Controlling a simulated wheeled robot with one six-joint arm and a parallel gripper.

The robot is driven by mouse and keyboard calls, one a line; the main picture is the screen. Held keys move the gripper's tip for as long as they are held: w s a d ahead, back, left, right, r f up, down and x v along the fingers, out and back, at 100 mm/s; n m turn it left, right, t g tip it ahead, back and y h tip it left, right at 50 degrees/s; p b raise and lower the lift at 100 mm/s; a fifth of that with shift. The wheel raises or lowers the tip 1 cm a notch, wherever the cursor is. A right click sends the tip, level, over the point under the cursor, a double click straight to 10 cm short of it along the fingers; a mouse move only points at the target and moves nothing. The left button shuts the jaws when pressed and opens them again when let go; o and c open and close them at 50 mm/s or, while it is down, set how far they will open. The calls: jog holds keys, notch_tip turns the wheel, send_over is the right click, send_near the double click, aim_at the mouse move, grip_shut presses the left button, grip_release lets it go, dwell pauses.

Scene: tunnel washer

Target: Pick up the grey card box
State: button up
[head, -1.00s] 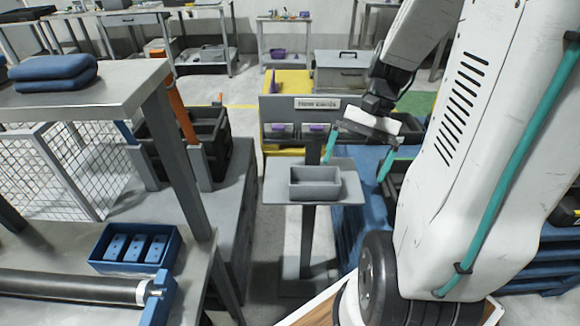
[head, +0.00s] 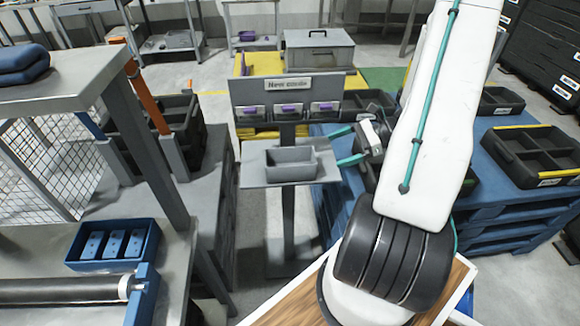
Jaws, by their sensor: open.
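A grey open box (head: 291,168), which looks like the grey card box, sits on a small grey ledge (head: 255,178) of a stand near the middle of the head view. It looks empty, as far as I can see inside. My gripper (head: 335,150) is just right of the box, with its two teal fingers pointing left toward it. The fingers are apart with nothing visible between them. A gap shows between the fingertips and the box.
A grey panel with a sign (head: 288,84) and several small bins with purple items stands behind the ledge. Blue pallets with black crates (head: 530,155) are on the right. A metal table with a blue tray (head: 112,263) is at left.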

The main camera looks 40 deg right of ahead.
aim_at(298, 155)
jog(key=w+a, duration=0.1)
jog(key=a, duration=0.1)
jog(key=w+a, duration=0.1)
jog(key=a, duration=0.1)
jog(key=w+a, duration=0.2)
jog(key=shift+w+a, duration=0.1)
jog(key=shift+a, duration=0.05)
jog(key=x, duration=0.5)
jog(key=shift+w+a, duration=0.2)
jog(key=shift+a, duration=0.1)
jog(key=c, duration=1.1)
